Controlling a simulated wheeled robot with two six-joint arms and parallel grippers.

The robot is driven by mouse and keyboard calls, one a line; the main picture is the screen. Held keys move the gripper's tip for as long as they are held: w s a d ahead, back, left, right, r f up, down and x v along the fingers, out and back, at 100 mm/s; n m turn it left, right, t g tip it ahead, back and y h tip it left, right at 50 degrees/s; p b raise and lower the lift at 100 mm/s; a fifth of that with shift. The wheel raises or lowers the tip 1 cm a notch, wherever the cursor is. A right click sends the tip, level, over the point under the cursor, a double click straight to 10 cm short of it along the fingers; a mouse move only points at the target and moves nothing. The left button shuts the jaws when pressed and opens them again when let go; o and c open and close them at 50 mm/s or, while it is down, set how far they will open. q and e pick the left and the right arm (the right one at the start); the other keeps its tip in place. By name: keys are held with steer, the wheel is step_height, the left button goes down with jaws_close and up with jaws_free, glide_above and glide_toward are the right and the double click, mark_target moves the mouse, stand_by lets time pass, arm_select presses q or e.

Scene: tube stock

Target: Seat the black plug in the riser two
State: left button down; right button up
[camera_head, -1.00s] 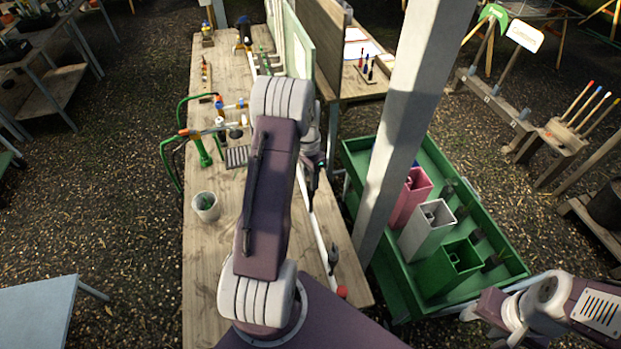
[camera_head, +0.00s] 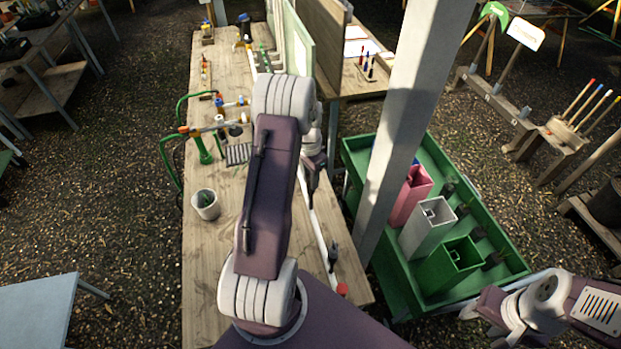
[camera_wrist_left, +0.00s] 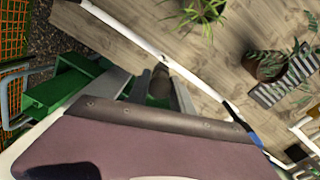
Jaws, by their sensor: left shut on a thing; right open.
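My left gripper (camera_head: 312,187) is over the table's right edge, by the long white pipe (camera_head: 320,235), largely hidden by my own arm in the head view. In the left wrist view it is shut on a dark, rounded piece that looks like the black plug (camera_wrist_left: 160,82). The plug is close to the white pipe (camera_wrist_left: 130,36) in that view; I cannot tell whether they touch. A dark fitting (camera_head: 333,253) stands on the pipe, and a red end (camera_head: 342,290) closes its near end. I cannot tell which riser is two. My right gripper (camera_head: 481,322) is open and empty at lower right.
A green tray (camera_head: 380,270) right of the table holds pink (camera_head: 412,195), white (camera_head: 428,230) and green (camera_head: 450,268) square tubes. A grey post (camera_head: 405,110) stands between. A pot (camera_head: 206,204) and a pipe assembly (camera_head: 220,122) are on the table. The near left tabletop is clear.

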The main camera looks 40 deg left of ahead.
arm_select(q)
steer(key=shift+f, duration=0.25)
steer(key=shift+f, duration=0.2)
steer(key=shift+f+b, duration=0.1)
steer(key=shift+b, duration=0.2)
steer(key=shift+s, duration=0.15)
steer(key=c, duration=1.2)
jaws_free()
steer(key=shift+d, duration=0.1)
steer(key=shift+c, duration=0.2)
steer(key=shift+o, duration=1)
steer(key=shift+d, duration=0.25)
steer(key=shift+a, duration=0.2)
